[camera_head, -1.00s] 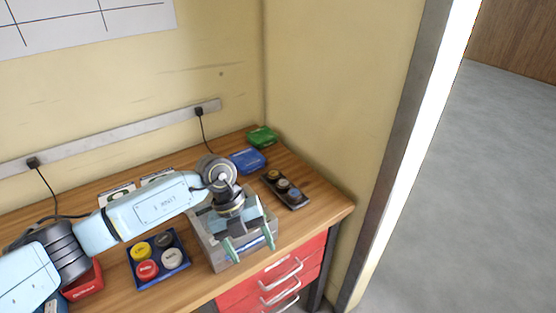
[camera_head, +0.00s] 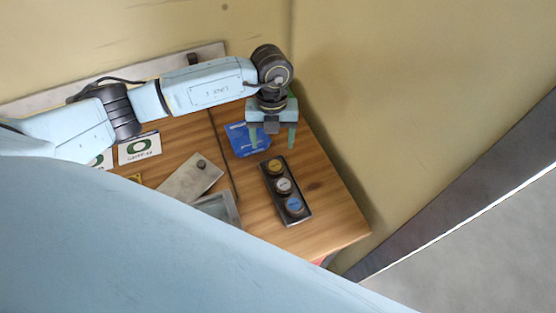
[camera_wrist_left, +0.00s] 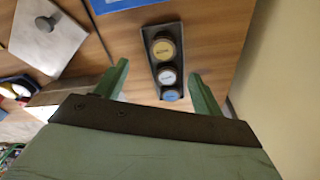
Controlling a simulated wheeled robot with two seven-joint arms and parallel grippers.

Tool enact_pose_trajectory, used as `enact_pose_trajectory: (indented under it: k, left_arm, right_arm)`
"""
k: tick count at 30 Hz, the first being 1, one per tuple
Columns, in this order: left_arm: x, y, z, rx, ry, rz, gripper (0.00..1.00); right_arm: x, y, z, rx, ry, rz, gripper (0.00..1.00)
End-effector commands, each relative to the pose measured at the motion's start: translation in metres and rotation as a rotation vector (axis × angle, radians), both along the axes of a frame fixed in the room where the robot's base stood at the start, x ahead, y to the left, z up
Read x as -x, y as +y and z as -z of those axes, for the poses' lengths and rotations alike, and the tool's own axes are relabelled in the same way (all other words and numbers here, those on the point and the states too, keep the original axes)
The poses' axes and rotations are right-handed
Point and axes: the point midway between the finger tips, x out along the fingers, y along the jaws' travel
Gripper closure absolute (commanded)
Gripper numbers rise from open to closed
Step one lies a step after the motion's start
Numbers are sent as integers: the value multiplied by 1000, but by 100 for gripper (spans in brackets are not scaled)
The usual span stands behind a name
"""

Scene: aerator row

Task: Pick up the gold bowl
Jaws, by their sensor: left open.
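A small round gold-topped piece (camera_head: 274,165), the one that fits the gold bowl, sits at the far end of a dark narrow tray (camera_head: 282,219). A silver-topped piece (camera_head: 284,185) and a blue-topped piece (camera_head: 294,205) sit in line with it. My left gripper (camera_head: 272,144) is open and empty, fingers pointing down, just beyond the gold piece in the head view. In the left wrist view, the gold piece (camera_wrist_left: 163,48) appears between and beyond the spread fingers (camera_wrist_left: 158,70). I see no contact. My right gripper is out of view.
A blue box (camera_head: 245,140) lies beside the left gripper. A grey metal plate with a knob (camera_head: 191,180) and an open grey box (camera_head: 222,207) stand left of the tray. The wall is close on the right. A large pale-blue part of mine hides the lower left.

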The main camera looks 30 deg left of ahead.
Motion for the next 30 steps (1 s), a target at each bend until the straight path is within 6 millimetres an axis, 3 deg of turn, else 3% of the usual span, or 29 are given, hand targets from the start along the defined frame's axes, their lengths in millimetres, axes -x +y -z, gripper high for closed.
enact_pose_trajectory:
  k: [5, 12, 19, 30]
  left_arm:
    - [3, -2, 29, 1, 2, -1, 31]
    - [5, -4, 46, 1, 2, 1, 31]
    - [8, -10, 80, 1, 2, -1, 31]
    - [9, -10, 89, 1, -2, 0, 34]
  right_arm:
    - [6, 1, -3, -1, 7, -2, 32]
    - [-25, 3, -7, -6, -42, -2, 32]
    - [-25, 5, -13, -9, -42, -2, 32]
    - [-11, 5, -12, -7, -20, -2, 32]
